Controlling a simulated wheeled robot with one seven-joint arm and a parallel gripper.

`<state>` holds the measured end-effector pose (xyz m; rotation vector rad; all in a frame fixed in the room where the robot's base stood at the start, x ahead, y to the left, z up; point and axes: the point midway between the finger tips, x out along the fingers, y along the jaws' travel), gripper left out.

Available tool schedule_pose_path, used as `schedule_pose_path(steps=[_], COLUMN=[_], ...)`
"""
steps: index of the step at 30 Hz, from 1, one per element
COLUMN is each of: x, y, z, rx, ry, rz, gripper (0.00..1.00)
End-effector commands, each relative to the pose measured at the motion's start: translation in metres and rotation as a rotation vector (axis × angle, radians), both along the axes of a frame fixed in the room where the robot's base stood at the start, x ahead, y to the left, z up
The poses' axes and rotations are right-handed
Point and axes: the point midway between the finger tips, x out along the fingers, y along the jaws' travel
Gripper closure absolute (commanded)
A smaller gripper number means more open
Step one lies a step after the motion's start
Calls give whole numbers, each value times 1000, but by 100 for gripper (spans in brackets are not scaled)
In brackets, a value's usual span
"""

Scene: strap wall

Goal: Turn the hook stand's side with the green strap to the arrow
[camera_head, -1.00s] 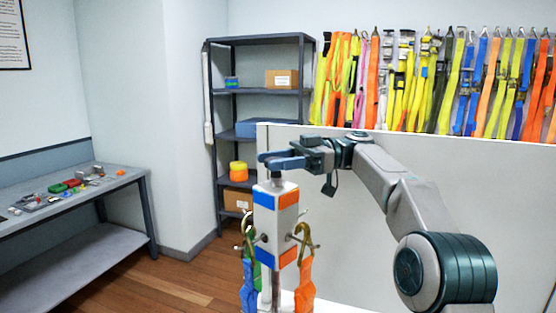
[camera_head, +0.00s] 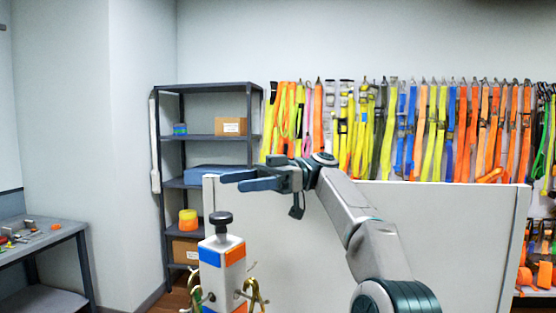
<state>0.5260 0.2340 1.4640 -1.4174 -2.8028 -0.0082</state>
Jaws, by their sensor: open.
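The hook stand (camera_head: 222,270) is a white square post at the lower middle, cut off by the bottom edge. A black knob (camera_head: 221,222) sits on its top. Its left face bears a blue patch (camera_head: 209,257) and its right face an orange patch (camera_head: 236,253). A brass hook (camera_head: 256,292) shows at the right, and part of another at the left. The green strap is out of view, and I see no arrow. My gripper (camera_head: 230,181) is open and empty, pointing left above the knob and apart from it.
A pale partition (camera_head: 420,235) stands behind my arm. A grey shelf unit (camera_head: 205,137) with boxes is at the back left, and a workbench (camera_head: 45,240) with small parts at the far left. Many coloured straps (camera_head: 440,125) hang along the back wall. Space left of the stand looks clear.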

Motion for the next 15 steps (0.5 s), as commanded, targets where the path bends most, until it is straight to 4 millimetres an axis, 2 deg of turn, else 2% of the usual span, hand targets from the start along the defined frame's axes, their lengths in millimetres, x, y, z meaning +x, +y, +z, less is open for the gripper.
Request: schedule_pose_path(steps=[3, 7, 15], x=[-1, -2, -3], y=[-27, -49, -65], z=[18, 31, 40], rx=[2, 4, 1], ry=[-3, -2, 1], rz=[-2, -2, 1], gripper=[36, 36, 36])
